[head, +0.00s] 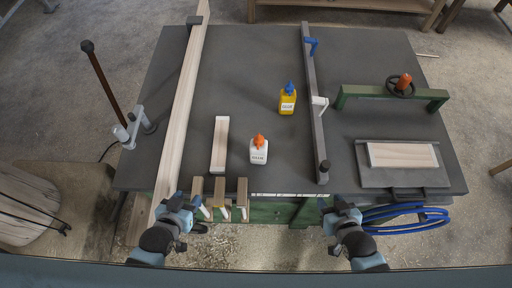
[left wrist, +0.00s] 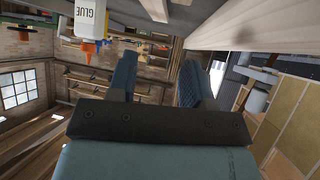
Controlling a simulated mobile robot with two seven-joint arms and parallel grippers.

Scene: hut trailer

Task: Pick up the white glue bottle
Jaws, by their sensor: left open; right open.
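The white glue bottle (head: 259,153) with an orange cap stands upright on the dark table (head: 250,60), near its front edge. In the left wrist view the bottle (left wrist: 90,16) shows upside down at the top left, cut off by the frame edge, with "GLUE" on its label. My left gripper (head: 180,205) is at the table's front edge, left of the bottle and apart from it. Its two fingers (left wrist: 157,75) are spread with nothing between them. My right gripper (head: 341,208) is at the front edge, right of the bottle, open and empty.
A yellow glue bottle (head: 287,100) with a blue cap stands behind the white one. A short wood strip (head: 220,145) lies left of it. A long plank (head: 183,100) and a metal bar clamp (head: 314,110) flank this area. Small wooden pieces (head: 219,190) sit beside my left gripper.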

